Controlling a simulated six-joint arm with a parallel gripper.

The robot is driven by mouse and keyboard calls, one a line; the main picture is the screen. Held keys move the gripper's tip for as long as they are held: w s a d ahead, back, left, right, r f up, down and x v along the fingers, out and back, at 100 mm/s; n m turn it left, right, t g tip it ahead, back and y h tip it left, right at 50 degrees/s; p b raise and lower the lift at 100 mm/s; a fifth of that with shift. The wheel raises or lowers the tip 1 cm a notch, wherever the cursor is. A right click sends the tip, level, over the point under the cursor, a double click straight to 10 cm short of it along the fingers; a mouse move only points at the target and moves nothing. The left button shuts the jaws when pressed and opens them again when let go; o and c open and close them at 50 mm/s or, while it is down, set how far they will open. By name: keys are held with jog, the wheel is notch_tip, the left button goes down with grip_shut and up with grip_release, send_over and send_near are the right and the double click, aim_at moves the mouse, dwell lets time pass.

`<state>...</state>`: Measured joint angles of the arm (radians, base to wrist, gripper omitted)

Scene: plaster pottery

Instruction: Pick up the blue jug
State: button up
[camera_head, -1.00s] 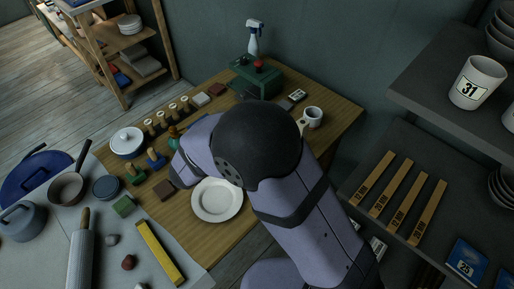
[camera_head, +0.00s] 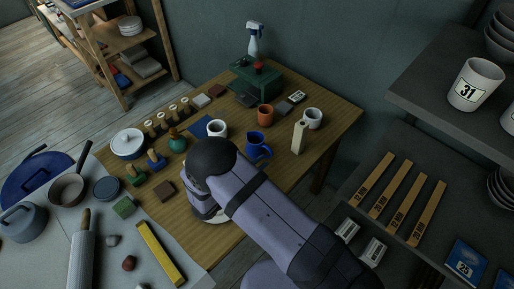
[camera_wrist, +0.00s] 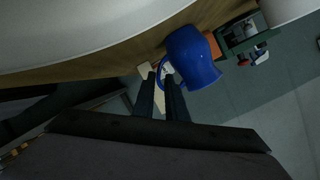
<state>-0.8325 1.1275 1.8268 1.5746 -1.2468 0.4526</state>
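The blue jug (camera_head: 256,147) stands upright on the wooden table, right of the white mug. In the wrist view the blue jug (camera_wrist: 194,62) appears tilted, just past the fingertips. My gripper (camera_wrist: 160,78) shows there as two dark fingers with a gap between them, so it is open. The fingertips overlap the jug's handle side in the picture; I cannot tell whether they touch it or straddle the handle.
A white mug (camera_head: 217,128), a terracotta cup (camera_head: 265,116), a cream upright block (camera_head: 299,137) and another white mug (camera_head: 312,118) stand around the jug. A green teal vase (camera_head: 177,141) is to the left. Shelves (camera_head: 440,120) rise at the right.

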aim_at(269, 157)
jog(key=shift+p+x, duration=1.05)
jog(key=shift+x, duration=2)
jog(key=shift+f, duration=0.1)
grip_shut()
jog(key=shift+s, duration=0.1)
jog(key=shift+s+d+f, duration=0.1)
jog(key=shift+f, duration=0.05)
jog(key=shift+r, duration=0.3)
